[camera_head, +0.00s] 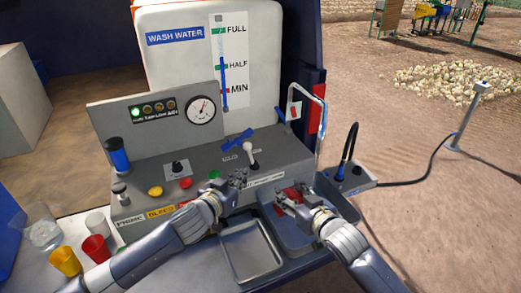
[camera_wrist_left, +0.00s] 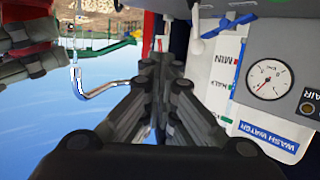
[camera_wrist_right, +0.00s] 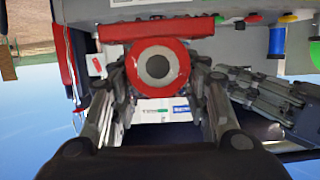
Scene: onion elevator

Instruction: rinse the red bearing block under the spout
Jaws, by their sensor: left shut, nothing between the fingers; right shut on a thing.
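The red bearing block (camera_head: 288,196) is held by my right gripper (camera_head: 292,206) over the sink basin (camera_head: 330,198). In the right wrist view the block (camera_wrist_right: 183,68) shows its round collar with a dark bore and a flat red base, between the two fingers. The silver spout (camera_head: 322,105) rises behind the basin, and its bent pipe also shows in the left wrist view (camera_wrist_left: 104,88). The block appears in front and left of the pipe; I cannot tell whether it is beneath the outlet. My left gripper (camera_head: 238,178) is shut and empty near the panel's front edge.
The grey control panel (camera_head: 150,185) carries a white lever (camera_head: 250,152), a blue valve handle (camera_head: 237,138) and coloured buttons. A metal tray (camera_head: 229,243) lies left of the basin. Several cups, including a yellow one (camera_head: 66,262), stand at the left. The wash water tank (camera_head: 180,65) stands behind.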

